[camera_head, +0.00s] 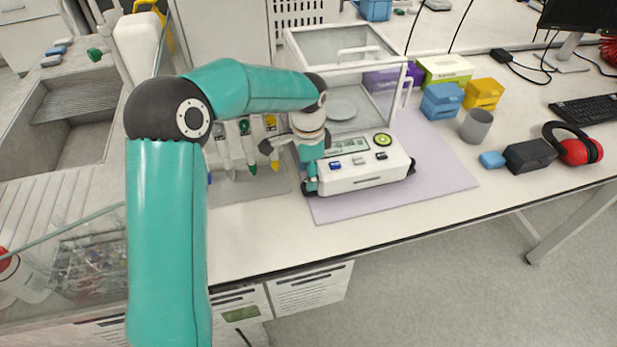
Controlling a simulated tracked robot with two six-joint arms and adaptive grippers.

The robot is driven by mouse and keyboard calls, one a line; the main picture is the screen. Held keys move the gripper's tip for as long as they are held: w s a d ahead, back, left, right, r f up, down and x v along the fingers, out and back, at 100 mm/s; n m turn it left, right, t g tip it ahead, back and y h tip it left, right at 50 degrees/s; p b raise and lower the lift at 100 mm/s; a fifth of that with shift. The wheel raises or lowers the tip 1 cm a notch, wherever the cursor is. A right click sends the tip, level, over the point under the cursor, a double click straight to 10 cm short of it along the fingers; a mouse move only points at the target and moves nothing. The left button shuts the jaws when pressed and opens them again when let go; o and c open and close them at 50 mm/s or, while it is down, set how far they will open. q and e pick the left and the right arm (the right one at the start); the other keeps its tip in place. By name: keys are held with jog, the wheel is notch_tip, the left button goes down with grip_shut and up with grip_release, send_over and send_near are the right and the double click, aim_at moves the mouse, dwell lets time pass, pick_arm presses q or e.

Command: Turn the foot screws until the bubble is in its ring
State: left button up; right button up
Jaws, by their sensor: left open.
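A white balance (362,178) with a glass draft shield (345,45) stands on a pale lilac mat (445,180). Its round green bubble level (382,139) is on the right of the front panel; it is too small to tell where the bubble lies. The right foot screw (411,166) shows as a dark knob at the front right corner. My left gripper (310,185) points down at the balance's front left corner and is open. It covers the left foot screw, and I cannot tell whether it touches it. My right gripper is out of view.
Pipettes hang on a stand (248,145) left of the balance, close to my left arm. Blue (440,102) and yellow (483,93) boxes, a grey cup (476,126) and red ear muffs (577,146) lie to the right. The front right of the mat is clear.

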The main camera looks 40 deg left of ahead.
pick_arm(q)
notch_tip(320, 180, up, 10)
jog(key=shift+f, duration=0.15)
jog(key=shift+d, duration=0.15)
dwell(0.4)
